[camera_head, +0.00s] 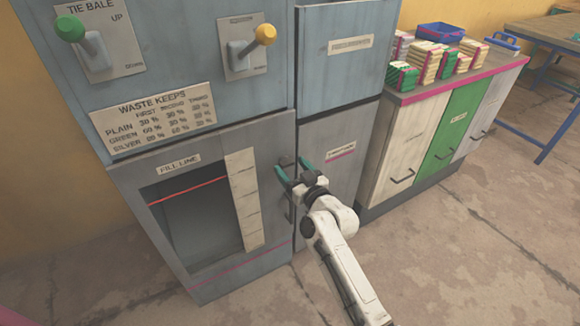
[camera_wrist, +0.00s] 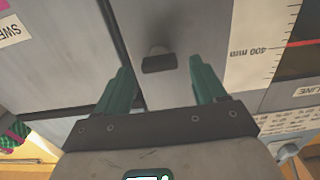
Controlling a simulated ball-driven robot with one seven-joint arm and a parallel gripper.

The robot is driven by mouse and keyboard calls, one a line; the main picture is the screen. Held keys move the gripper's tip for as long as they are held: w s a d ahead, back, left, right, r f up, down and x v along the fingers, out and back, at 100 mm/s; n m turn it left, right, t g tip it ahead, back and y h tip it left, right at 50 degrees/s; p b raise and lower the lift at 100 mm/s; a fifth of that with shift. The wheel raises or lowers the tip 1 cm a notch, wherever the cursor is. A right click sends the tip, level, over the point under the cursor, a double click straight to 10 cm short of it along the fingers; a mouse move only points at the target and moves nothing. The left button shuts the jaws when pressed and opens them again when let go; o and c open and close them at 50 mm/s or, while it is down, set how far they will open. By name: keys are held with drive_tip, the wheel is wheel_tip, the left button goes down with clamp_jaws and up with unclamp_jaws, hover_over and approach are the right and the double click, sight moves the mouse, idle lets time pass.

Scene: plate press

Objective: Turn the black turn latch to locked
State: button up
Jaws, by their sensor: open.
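The black turn latch (camera_wrist: 159,63) shows in the wrist view as a short dark bar on a round mount, on a grey panel. The bar lies crosswise in that picture, near a dark seam. My gripper (camera_wrist: 160,72) is open, with one green finger to each side of the latch in that view. I see no contact between the fingers and the latch. In the head view my gripper (camera_head: 291,168) is at the right edge of the press front. A small dark part by the fingertips there is probably the latch, partly hidden.
A dark upright handle (camera_head: 289,212) is just below my gripper. The press front has an opening with a red fill line (camera_head: 187,191) and a pale scale strip (camera_head: 244,200). Levers with green (camera_head: 70,29) and yellow (camera_head: 265,35) knobs are above. A cabinet (camera_head: 425,140) stands right. Floor is clear in front.

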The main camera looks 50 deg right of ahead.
drive_tip(key=shift+x, duration=0.8)
drive_tip(key=c, duration=1.1)
